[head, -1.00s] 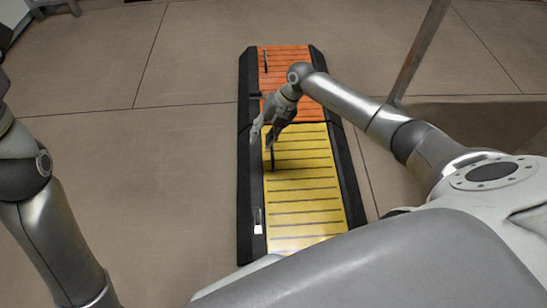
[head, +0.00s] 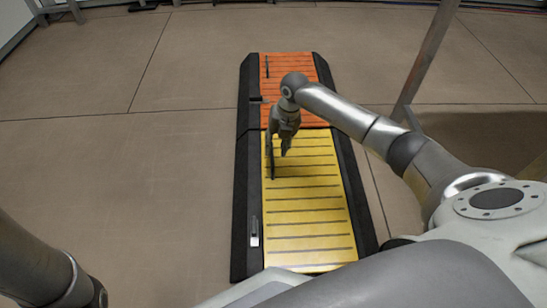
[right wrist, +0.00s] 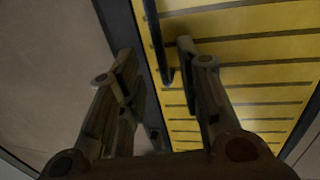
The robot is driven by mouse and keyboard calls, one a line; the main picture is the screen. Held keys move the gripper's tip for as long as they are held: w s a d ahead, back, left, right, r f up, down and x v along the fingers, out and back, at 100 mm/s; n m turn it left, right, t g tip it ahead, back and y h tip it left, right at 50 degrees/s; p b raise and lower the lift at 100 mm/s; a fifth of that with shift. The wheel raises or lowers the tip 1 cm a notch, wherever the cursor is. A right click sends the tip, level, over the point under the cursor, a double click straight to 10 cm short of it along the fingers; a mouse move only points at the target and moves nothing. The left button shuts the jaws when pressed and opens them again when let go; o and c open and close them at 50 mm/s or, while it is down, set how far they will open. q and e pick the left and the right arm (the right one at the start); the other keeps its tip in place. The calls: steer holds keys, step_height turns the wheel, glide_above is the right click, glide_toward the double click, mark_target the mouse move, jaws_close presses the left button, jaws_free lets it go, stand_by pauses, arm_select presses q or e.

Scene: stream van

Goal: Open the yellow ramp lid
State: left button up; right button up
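The yellow ramp lid (head: 310,215) lies flat in the black frame of the ramp on the floor, with dark grip strips across it. It also shows in the right wrist view (right wrist: 265,55). Its black bar handle (right wrist: 158,45) is near the lid's left edge. My right gripper (head: 279,150) points down over the lid's far left part, by the handle. In the right wrist view the right gripper (right wrist: 160,60) is open, and the handle shows between its fingers; I see no contact. My left gripper is out of view; only my left arm shows at lower left.
An orange ramp lid (head: 295,75) with its own black handle lies beyond the yellow one. A small latch with a white tag (head: 254,232) is on the left black border (head: 247,180). A metal post (head: 428,60) stands at right. The floor at left is clear.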

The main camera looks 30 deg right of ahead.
mark_target(272, 157)
steer(key=shift+w+a+f+b, duration=0.1)
steer(key=shift+a+f+b, duration=0.15)
steer(key=shift+f+b, duration=0.6)
steer(key=shift+w+a+f+b, duration=0.1)
steer(key=shift+a+f+b, duration=0.15)
steer(key=shift+f, duration=1.05)
steer(key=shift+c, duration=0.5)
steer(key=shift+d, duration=0.1)
jaws_close()
